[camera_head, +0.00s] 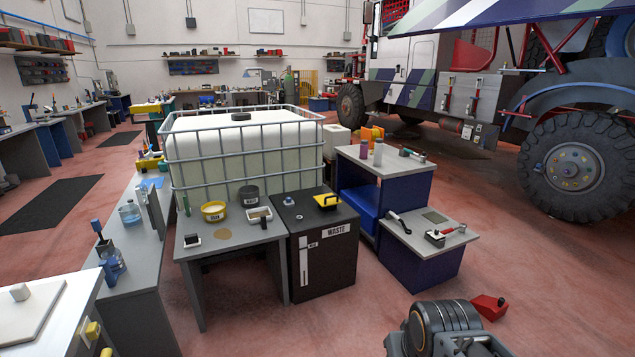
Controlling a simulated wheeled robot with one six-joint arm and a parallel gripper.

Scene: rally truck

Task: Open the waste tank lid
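The waste tank (325,260) is a black box with a white "WASTE" label on its front, standing in the middle of the view. On its top is a yellow piece (327,201) with a dark centre, which looks like the lid or its handle. It lies flat on the black top and looks closed. A dark, rounded part of my arm shows at the bottom right, well in front and to the right of the tank. My gripper's fingers do not show.
A grey table (225,240) with a yellow bowl (213,211) and a black pot (249,196) adjoins the tank's left. A caged white container (240,150) stands behind. A blue stepped cabinet (425,262) stands right. A red object (489,307) lies on the otherwise open floor.

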